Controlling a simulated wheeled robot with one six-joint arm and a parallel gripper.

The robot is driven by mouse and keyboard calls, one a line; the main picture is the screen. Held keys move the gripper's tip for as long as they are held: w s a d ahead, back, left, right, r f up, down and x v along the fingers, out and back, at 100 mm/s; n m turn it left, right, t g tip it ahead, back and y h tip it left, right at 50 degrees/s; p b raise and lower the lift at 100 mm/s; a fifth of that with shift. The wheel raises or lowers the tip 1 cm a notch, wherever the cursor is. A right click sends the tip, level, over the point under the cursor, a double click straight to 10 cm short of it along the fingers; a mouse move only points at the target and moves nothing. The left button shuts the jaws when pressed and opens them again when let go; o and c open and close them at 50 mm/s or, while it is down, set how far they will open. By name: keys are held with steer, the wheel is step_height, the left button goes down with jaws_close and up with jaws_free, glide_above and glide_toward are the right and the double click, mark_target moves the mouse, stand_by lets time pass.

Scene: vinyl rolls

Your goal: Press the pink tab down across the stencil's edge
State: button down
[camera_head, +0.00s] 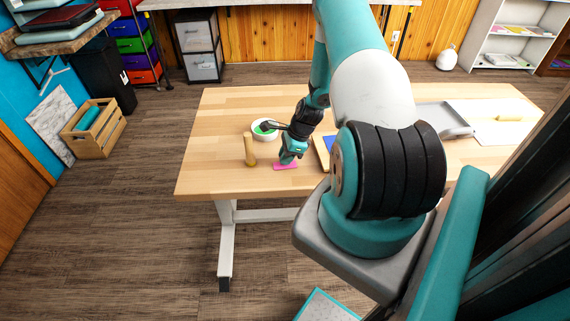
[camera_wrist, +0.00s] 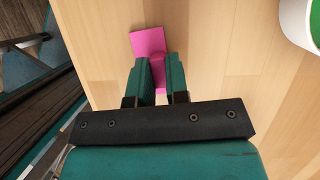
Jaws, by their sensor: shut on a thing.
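The pink tab (camera_wrist: 149,42) is in the wrist view, a flat piece just beyond my fingertips, with a part of it between them. In the head view the pink tab (camera_head: 285,166) lies low at the table's near side, under my gripper (camera_head: 289,157). In the wrist view my gripper (camera_wrist: 160,70) is shut on the pink tab. A wooden frame with a blue panel (camera_head: 327,144), perhaps the stencil, lies right of my gripper in the head view, mostly hidden by my arm. I cannot tell whether the tab touches the table.
A grey tray (camera_head: 440,118) and a white sheet with a tan roll (camera_head: 508,118) lie at the right. The table's left part (camera_head: 215,135) is clear.

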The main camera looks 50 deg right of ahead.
steer(key=shift+r+p, duration=2.55)
steer(key=shift+r, duration=0.95)
